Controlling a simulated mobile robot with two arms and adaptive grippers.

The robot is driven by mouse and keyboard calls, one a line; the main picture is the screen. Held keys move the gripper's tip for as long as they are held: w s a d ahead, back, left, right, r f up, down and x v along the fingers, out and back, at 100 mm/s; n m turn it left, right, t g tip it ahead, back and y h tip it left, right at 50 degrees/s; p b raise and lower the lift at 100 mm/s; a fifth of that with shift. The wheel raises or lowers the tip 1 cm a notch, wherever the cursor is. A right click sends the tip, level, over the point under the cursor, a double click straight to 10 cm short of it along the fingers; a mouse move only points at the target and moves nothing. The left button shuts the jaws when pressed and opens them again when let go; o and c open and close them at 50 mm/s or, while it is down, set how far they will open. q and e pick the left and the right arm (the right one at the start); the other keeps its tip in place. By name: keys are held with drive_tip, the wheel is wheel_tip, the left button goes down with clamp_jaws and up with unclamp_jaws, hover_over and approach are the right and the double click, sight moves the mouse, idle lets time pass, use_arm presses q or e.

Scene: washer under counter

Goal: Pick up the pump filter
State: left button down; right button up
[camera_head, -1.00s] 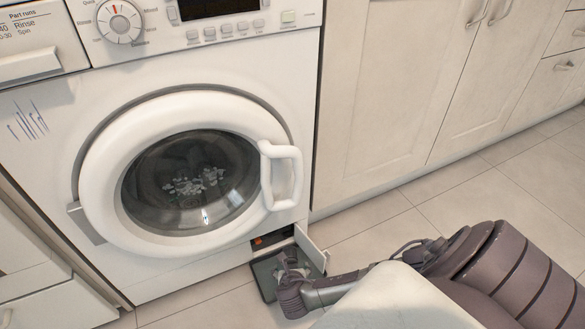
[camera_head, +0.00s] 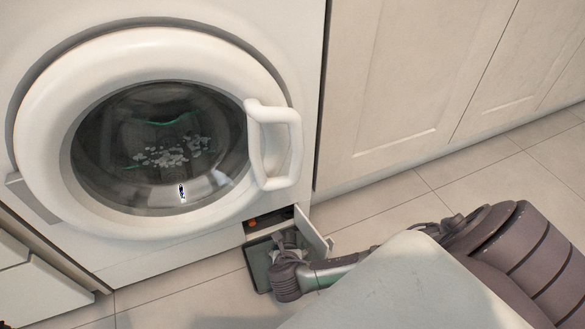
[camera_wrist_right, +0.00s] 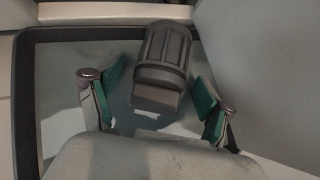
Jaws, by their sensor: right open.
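The pump filter (camera_wrist_right: 163,55), a dark grey ribbed cylinder with a flat grip tab, lies in a dark-rimmed shallow tray (camera_wrist_right: 24,95) in the right wrist view. My right gripper (camera_wrist_right: 157,98) is open, with one teal-padded finger on each side of the filter's tab and visible gaps to both. In the head view my right gripper (camera_head: 288,247) reaches down over the tray (camera_head: 258,268) at the washer's lower right corner. The filter cannot be made out clearly there behind the gripper. My left gripper is not in view.
The washer (camera_head: 225,252) has a small open hatch at its lower right, with an orange spot (camera_head: 252,223) inside. The open hatch flap (camera_head: 312,233) stands close beside my right gripper. Cabinets (camera_head: 400,90) stand to the right, with clear tiled floor (camera_head: 390,205) in front.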

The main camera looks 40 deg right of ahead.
drive_tip(key=c, duration=1.3)
drive_tip(key=shift+o, duration=0.2)
